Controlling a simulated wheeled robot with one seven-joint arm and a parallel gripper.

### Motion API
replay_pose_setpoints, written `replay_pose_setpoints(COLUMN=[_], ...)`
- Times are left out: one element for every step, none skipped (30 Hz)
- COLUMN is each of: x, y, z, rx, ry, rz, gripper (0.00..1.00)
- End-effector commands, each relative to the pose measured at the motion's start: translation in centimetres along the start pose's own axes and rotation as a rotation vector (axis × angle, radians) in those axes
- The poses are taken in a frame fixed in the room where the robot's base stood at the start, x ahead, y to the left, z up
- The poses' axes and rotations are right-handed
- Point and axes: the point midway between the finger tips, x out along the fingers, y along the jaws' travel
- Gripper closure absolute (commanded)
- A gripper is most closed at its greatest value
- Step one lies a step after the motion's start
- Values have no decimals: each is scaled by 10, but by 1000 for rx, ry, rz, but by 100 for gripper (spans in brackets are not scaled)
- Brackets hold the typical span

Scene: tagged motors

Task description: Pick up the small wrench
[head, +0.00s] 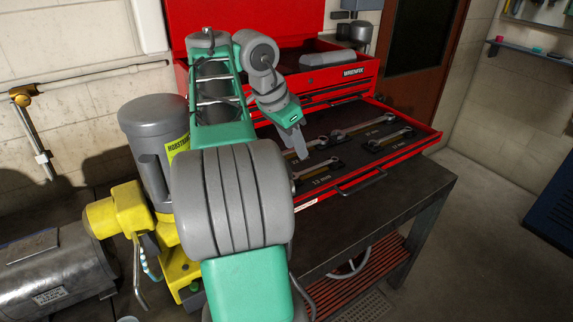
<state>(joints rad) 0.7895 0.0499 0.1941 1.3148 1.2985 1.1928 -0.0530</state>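Several metal wrenches lie in the open red drawer (410,146) of the tool chest, on dark labelled holders. One short wrench (316,168) lies at the front left of the drawer, partly hidden by my arm. Another wrench (388,140) lies at the right, and a longer one (362,125) lies behind it. A further wrench (318,143) is partly hidden by my gripper. Which one is the smallest is hard to tell. My gripper (299,152) points down over the left part of the drawer, near the front-left wrench. Its fingers overlap in this view, so their opening is unclear.
A yellow and grey motor machine (152,140) stands left of my arm. The floor at right is clear.

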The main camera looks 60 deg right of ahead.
Motion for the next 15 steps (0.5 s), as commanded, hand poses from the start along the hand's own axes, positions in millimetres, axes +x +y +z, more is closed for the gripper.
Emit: replay_pose_setpoints(x=[13, 18, 26, 30, 34, 40, 44, 49, 55, 60, 63, 66, 68, 68, 68], y=[2, 2, 2, 1, 1, 1, 1, 1, 0, 0, -1, -2, -2, -3, -3], z=[-2, -3, -4, -5, -5, -4, -3, -1, 2, 4, 7, 10, 12, 13, 15], rx=[4, 3, 5, 3, 2, 1, 1, 1, 0, 0, -1, -1, 0, 0, 0], ry=[-2, -4, -5, -5, -6, -6, -4, -3, -1, 1, 4, 9, 11, 13, 15], rz=[3, 3, 3, 2, 2, 2, 1, 2, 3, 3, 3, 3, 3, 3, 2], gripper=[62, 62, 62, 62, 62, 62, 62, 62, 62, 62, 62, 62, 62, 62, 62])
